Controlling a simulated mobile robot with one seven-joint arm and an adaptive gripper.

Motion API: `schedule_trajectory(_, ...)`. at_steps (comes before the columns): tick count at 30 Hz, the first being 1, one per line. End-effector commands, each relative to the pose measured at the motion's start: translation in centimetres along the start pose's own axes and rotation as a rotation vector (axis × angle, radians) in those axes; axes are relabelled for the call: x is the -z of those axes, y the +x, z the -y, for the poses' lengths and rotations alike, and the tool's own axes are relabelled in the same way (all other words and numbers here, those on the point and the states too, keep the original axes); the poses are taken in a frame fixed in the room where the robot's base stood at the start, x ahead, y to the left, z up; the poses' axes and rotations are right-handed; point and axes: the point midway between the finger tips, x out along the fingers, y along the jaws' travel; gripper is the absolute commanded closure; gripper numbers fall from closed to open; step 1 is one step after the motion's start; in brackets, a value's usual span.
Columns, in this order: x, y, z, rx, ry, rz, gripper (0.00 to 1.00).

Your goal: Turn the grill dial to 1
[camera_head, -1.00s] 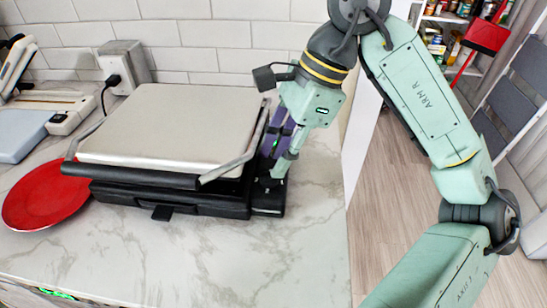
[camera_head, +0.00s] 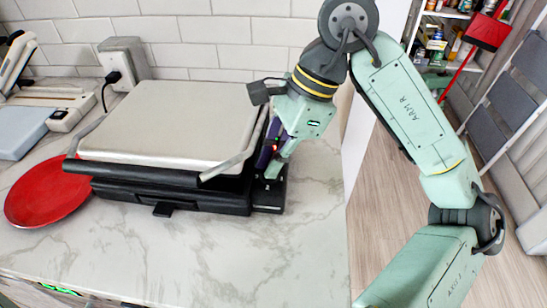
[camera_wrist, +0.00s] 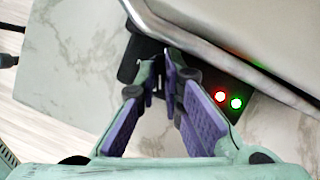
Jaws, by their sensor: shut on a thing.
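The grill (camera_head: 165,125) is a closed contact press with a brushed metal lid, a black base and a front handle bar, standing on the marble counter. My gripper (camera_head: 270,174) reaches down at the grill's right side, over the black control part of its base (camera_head: 268,200). In the wrist view, my gripper's purple-padded fingers (camera_wrist: 162,72) come close together at the tips, pinching a small dark part, apparently the dial. The fingers hide most of it, and its setting cannot be read. A red light (camera_wrist: 220,96) and a green light (camera_wrist: 236,103) glow beside the fingers.
A red plate (camera_head: 45,192) lies left of the grill. A wall socket with a plug (camera_head: 122,68) is behind it. The counter (camera_head: 190,250) is clear in front. The grill's metal lid edge (camera_wrist: 200,45) runs close beside the fingers.

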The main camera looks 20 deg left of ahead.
Motion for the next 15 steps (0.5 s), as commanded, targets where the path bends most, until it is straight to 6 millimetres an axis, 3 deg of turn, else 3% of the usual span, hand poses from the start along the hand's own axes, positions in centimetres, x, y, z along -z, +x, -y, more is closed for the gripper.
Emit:
schedule_trajectory(11, 0.08, 0.12, -0.01, 0.005, 0.01, -0.001, 1.0)
schedule_trajectory(15, 0.36, 0.58, -0.08, 0.042, 0.092, -0.005, 1.0)
